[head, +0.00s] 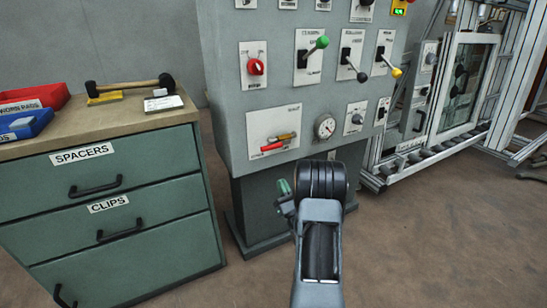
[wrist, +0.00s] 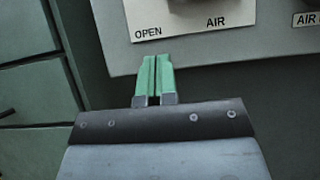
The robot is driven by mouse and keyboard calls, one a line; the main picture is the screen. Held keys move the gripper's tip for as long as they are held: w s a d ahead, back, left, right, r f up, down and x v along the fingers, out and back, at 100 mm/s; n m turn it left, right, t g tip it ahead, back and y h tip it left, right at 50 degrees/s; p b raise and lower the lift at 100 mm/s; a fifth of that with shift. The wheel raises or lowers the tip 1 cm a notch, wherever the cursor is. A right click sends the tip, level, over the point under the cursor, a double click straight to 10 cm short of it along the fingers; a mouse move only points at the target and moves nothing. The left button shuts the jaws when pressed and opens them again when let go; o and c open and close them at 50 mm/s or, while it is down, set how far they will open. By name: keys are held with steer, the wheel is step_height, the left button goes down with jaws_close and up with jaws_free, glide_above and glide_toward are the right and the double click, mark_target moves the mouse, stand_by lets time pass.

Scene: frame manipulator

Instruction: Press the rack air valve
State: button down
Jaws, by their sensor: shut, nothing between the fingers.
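A pale plate (head: 257,122) with a red-handled lever valve (head: 275,147) sits low on the left of the grey panel. Its lettering is too small to read in the head view. The wrist view shows the lower edge of a plate (wrist: 187,27) lettered OPEN and AIR, with only the bottom of a dark part on it; the rest is cut off. My gripper (head: 284,187) is below the panel's lower edge in the head view, partly hidden by my wrist. In the wrist view its green fingers (wrist: 155,68) are shut together and empty, pointing up just below the plate.
The grey panel (head: 225,65) carries several other controls: a red knob (head: 256,67), green lever (head: 322,42), yellow lever (head: 396,72) and gauge (head: 325,126). A green drawer cabinet (head: 150,200) stands left, with a hammer (head: 130,86) on top. A framed machine (head: 465,85) stands right.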

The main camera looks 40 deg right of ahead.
mark_target(276, 146)
steer(key=w+r+b, duration=0.1)
steer(key=w+r, duration=0.5)
steer(key=r, duration=0.1)
steer(key=shift+w+d+r+b, duration=0.2)
steer(key=shift+d+r+b, duration=0.1)
steer(key=shift+d+r, duration=0.1)
steer(key=shift+r+m, duration=0.1)
steer(key=shift+m, duration=0.2)
